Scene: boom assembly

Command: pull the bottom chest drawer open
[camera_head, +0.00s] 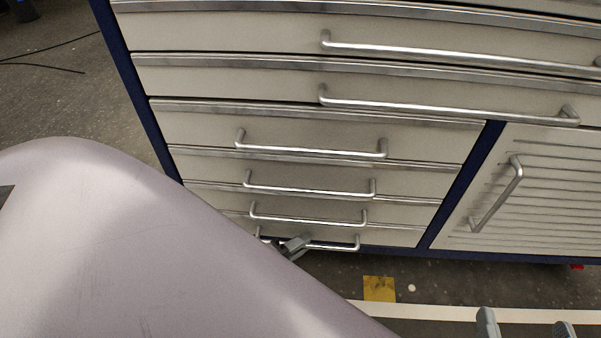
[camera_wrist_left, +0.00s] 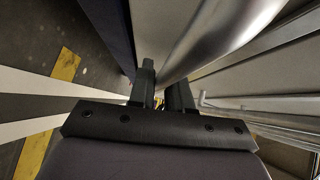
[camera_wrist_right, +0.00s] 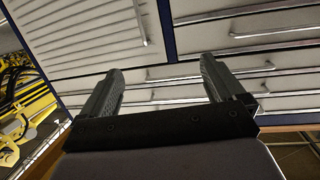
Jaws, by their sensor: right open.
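The grey chest has a column of drawers with silver bar handles. The bottom drawer's handle (camera_head: 335,246) is the lowest bar in the head view, just above the floor. My left gripper (camera_head: 292,246) is at the left part of this bar and covers some of it. In the left wrist view its fingers (camera_wrist_left: 163,88) stand close together, with the large silver bar (camera_wrist_left: 228,35) running in between them. My large pale arm link hides the lower left of the chest. My right gripper (camera_head: 526,328) is open and empty; its fingers (camera_wrist_right: 160,88) are wide apart in the right wrist view.
Other closed drawers with handles (camera_head: 310,189) lie above. A slatted door (camera_head: 540,190) with a slanting handle is on the right. The floor in front has a yellow patch (camera_head: 379,289) and a white stripe (camera_head: 430,312). Yellow machinery (camera_wrist_right: 25,120) shows in the right wrist view.

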